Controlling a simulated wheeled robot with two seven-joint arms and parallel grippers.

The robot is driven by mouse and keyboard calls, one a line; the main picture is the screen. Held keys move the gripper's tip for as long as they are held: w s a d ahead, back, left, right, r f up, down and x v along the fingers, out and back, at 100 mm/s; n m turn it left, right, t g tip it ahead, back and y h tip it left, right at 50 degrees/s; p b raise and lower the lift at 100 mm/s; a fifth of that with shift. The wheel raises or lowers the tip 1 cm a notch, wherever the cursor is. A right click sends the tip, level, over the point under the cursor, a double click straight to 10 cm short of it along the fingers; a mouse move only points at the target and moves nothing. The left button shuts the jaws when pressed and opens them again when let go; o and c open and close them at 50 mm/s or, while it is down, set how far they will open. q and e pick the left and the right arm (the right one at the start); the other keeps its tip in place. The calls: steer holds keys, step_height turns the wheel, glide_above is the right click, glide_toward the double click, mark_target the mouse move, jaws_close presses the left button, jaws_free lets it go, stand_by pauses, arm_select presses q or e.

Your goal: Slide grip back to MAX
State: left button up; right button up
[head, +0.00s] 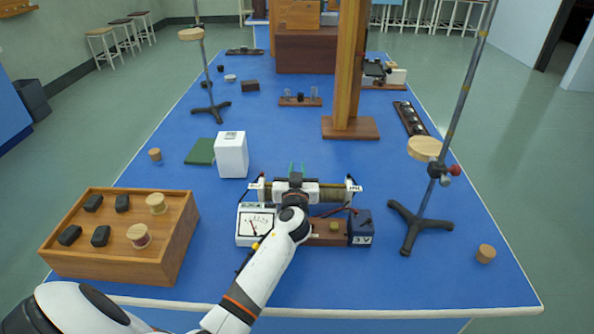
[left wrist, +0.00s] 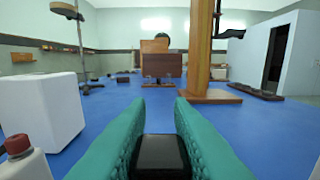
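The slide rheostat (head: 330,193) lies across the near middle of the blue bench, with a small white label at each end that is too small to read surely. Its black slide grip (left wrist: 160,155) sits between the teal fingers of my left gripper (left wrist: 160,115), which appear to touch it on both sides. In the head view my left gripper (head: 296,168) is over the left-middle part of the rheostat, and my wrist hides the grip. A meter with a white dial (head: 256,224) and a 3 V battery box (head: 361,229) stand in front of it. My right gripper is not seen.
A white box (head: 232,155) stands just behind and left of the rheostat. A wooden tray (head: 110,262) with dark blocks and spools is at the near left. A stand (head: 420,219) is at right, and a wooden post (head: 350,128) rises behind. Bench between box and post is clear.

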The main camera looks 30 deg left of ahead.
arm_select(q)
jaws_close()
steer(key=s+a, duration=0.1)
steer(key=a, duration=0.1)
steer(key=s+a, duration=0.1)
steer(key=a, duration=0.1)
steer(key=s+a, duration=0.1)
steer(key=shift+s+a, duration=0.3)
steer(key=shift+a, duration=0.1)
steer(key=shift+s+a, duration=0.1)
steer(key=shift+a, duration=0.15)
steer(key=shift+d, duration=0.15)
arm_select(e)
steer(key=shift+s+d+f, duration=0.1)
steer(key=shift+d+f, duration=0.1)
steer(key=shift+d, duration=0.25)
